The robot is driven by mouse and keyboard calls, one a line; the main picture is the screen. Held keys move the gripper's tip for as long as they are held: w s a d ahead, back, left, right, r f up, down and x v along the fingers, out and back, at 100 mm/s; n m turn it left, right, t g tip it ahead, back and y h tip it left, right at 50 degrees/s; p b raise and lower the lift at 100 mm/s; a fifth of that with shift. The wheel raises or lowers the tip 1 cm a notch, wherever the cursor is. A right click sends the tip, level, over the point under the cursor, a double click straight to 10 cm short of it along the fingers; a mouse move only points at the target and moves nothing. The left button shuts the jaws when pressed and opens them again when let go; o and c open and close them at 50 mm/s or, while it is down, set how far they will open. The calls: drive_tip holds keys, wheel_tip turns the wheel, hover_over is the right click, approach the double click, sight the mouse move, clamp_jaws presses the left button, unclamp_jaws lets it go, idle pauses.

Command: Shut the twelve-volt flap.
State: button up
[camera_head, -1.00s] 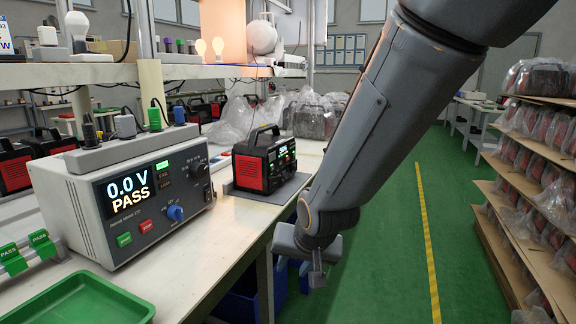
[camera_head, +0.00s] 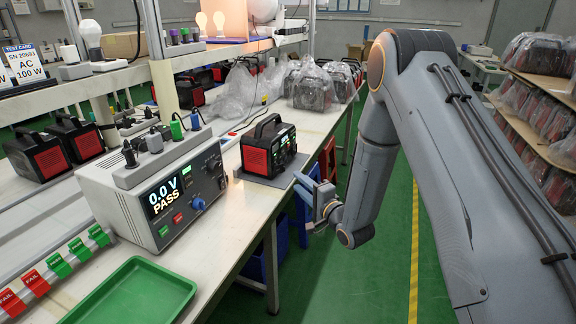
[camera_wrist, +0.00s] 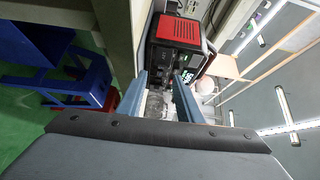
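The power station (camera_head: 268,148), a black box with red side panels and a top handle, stands on a grey mat on the bench. Its front, with a lit green-white display, faces right, toward my gripper (camera_head: 312,190).
The tester (camera_head: 158,192), reading 0.0 V PASS, stands left of the power station. A green tray (camera_head: 130,292) lies at the front left. Bagged units (camera_head: 314,86) stand farther back.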

sight(280, 170)
drive_tip(key=shift+p+x, duration=0.5)
drive_tip(key=shift+x, duration=3.3)
drive_tip(key=shift+r, duration=0.15)
clamp_jaws()
